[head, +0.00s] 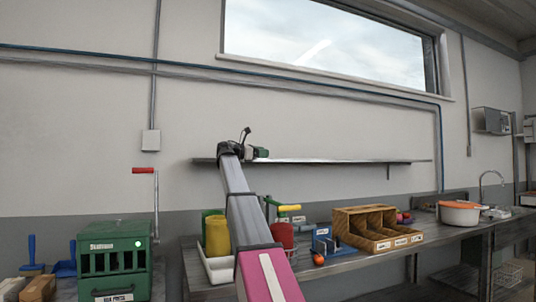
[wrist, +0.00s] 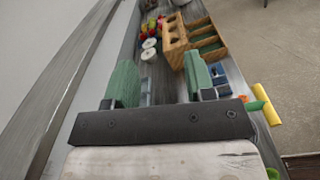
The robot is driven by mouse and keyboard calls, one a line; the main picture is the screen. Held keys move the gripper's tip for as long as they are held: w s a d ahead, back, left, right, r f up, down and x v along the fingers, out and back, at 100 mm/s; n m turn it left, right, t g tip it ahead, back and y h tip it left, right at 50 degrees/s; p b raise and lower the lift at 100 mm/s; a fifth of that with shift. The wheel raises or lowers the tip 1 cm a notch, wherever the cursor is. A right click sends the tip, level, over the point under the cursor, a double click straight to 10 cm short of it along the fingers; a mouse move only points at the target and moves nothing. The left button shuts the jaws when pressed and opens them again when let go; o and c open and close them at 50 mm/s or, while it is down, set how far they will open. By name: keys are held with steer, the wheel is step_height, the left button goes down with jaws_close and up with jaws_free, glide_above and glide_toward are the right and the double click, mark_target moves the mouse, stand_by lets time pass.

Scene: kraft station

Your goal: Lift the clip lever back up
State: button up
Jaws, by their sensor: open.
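My gripper (wrist: 160,80) is open and empty, with its two green fingers wide apart. In the head view my gripper (head: 258,153) is raised in front of the wall shelf, well above the bench. I cannot tell for sure which part is the clip lever. A blue fixture (head: 325,243) stands on the bench right of my arm; blue parts (wrist: 218,75) also show beside the right finger in the wrist view. A lever with a yellow handle (head: 290,207) sticks out near a red container (head: 282,235); its yellow handle (wrist: 266,104) is at the right in the wrist view.
A wooden organizer (head: 368,228), an orange ball (head: 318,260) and a white pot with an orange lid (head: 460,212) are on the bench. The wall shelf (head: 340,161) is behind my gripper.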

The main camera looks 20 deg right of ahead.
steer(key=a, duration=0.8)
steer(key=shift+s, duration=0.15)
